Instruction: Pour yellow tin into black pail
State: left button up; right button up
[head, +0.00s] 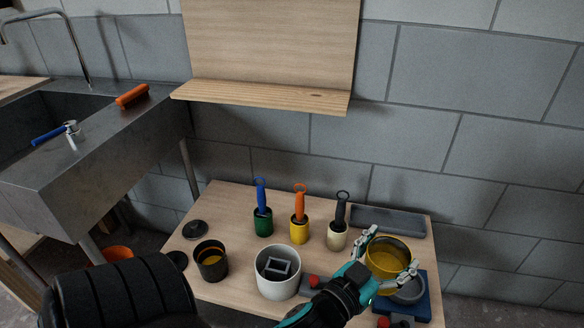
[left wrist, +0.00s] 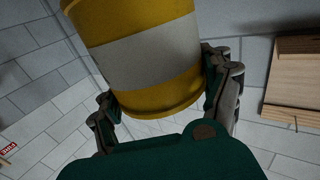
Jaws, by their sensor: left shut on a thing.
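The yellow tin (head: 384,266) is in my left gripper (head: 391,254), at the right end of the low wooden table. Its open top faces the head camera and yellow shows inside. In the left wrist view the tin (left wrist: 150,60) is yellow with a pale grey band, between the two fingers, which are shut on it. The black pail (head: 211,268) stands upright on the left part of the table, with a dark yellow content and an orange line inside. The tin is well to the right of the pail, apart from it. My right gripper is not in view.
A white pail (head: 278,284) with a grey block inside stands between pail and tin. Green (head: 263,228), yellow (head: 299,234) and cream (head: 337,241) pots with brushes stand behind. A grey tray (head: 388,219) lies at back right, a blue item (head: 418,309) at front right.

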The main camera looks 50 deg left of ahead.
aim_at(209, 257)
jog(key=k+l+u, duration=0.15)
jog(key=k, duration=0.9)
jog(key=u, duration=1.05)
